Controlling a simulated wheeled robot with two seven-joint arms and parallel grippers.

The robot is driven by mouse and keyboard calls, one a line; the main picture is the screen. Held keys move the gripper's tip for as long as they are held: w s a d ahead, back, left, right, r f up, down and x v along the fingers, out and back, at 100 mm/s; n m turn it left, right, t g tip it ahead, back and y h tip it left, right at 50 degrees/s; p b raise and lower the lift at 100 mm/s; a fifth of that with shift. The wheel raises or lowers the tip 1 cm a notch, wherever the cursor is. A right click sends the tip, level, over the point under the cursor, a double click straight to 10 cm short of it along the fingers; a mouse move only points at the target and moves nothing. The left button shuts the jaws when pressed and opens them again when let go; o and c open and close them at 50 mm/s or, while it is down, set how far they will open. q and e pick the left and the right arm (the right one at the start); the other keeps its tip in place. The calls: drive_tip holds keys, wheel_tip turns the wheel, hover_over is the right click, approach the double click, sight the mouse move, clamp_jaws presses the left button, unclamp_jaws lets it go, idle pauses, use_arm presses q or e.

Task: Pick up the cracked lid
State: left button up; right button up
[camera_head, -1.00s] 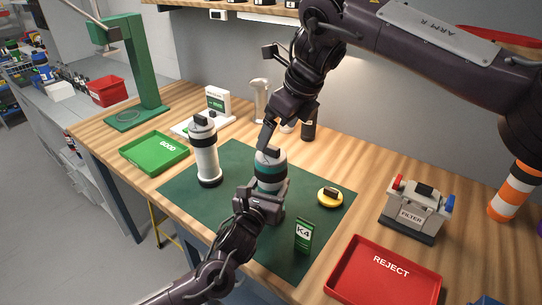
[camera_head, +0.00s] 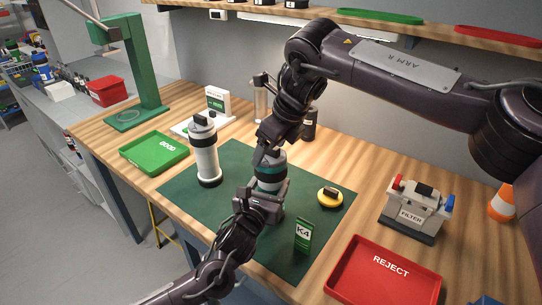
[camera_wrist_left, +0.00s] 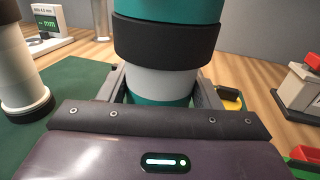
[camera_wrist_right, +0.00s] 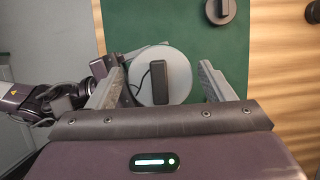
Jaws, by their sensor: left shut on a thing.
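A tube with white, teal and black bands (camera_head: 270,182) stands upright on the green mat. My left gripper (camera_head: 260,203) is shut around its lower part, and the tube also fills the left wrist view (camera_wrist_left: 166,80). A round pale grey lid with a black bar handle (camera_wrist_right: 172,75) tops this tube. My right gripper (camera_head: 268,150) is just above it, pointing down. In the right wrist view its fingers (camera_wrist_right: 160,85) are open on either side of the lid, apart from the handle. I cannot make out a crack. A yellow disc with a black handle (camera_head: 330,197) lies on the mat.
A second white tube with a black top (camera_head: 206,155) stands left on the mat. A green GOOD tray (camera_head: 155,152), a red REJECT tray (camera_head: 385,285), a FILTER box (camera_head: 412,215) and a K4 card (camera_head: 303,236) stand around.

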drive_tip(key=c, duration=0.7)
drive_tip(key=shift+r, duration=0.1)
wheel_tip(320, 180, up, 10)
drive_tip(key=shift+f, duration=0.1)
use_arm(q)
drive_tip(key=o, duration=1.2)
